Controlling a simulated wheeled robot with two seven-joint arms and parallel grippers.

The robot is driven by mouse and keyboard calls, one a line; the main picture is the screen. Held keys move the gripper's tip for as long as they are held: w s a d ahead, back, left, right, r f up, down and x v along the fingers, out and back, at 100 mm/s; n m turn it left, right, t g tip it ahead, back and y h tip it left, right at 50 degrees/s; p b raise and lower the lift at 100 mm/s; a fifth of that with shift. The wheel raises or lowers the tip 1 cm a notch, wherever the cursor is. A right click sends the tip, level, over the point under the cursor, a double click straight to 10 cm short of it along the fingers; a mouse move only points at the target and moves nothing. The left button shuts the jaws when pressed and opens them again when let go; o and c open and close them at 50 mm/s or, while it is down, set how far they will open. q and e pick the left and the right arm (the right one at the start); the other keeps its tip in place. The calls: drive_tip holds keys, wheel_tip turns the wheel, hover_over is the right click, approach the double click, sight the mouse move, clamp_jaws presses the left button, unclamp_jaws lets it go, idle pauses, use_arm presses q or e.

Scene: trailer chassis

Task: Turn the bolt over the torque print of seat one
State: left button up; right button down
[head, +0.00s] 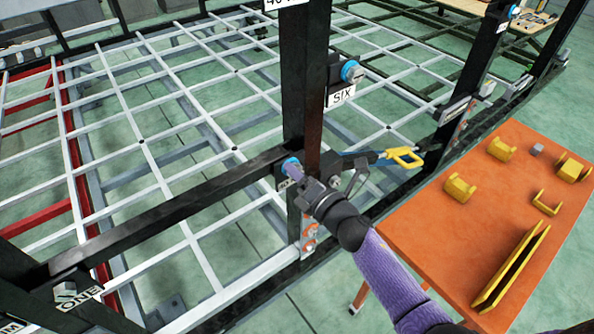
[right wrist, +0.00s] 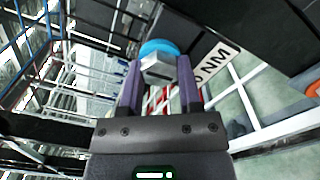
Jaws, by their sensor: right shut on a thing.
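My right gripper (head: 294,172) reaches to the black post at the end of the dark beam. In the right wrist view its purple fingers (right wrist: 160,82) are shut on the sides of a grey hex bolt head (right wrist: 157,66) with a blue collar (right wrist: 160,46) behind it. The collar also shows in the head view (head: 289,163). A white torque print (right wrist: 216,62) reading "0 NM", its start cut off, is beside the bolt. A plate reading ONE (head: 80,298) is at the lower left, with a grey block or bolt head (head: 65,290) beside it. My left gripper is out of view.
A second blue-collared bolt (head: 352,71) sits above the SIX plate (head: 341,95). A yellow-handled tool (head: 403,157) is right of the post. An orange table (head: 440,235) with several yellow brackets stands at the right. A white grid frame (head: 150,140) fills the left.

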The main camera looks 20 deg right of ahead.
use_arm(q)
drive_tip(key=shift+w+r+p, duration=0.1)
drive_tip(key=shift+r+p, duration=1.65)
use_arm(e)
drive_tip(key=shift+s+f+m, duration=0.1)
drive_tip(key=shift+f+m, duration=0.05)
drive_tip(key=shift+m, duration=15.05)
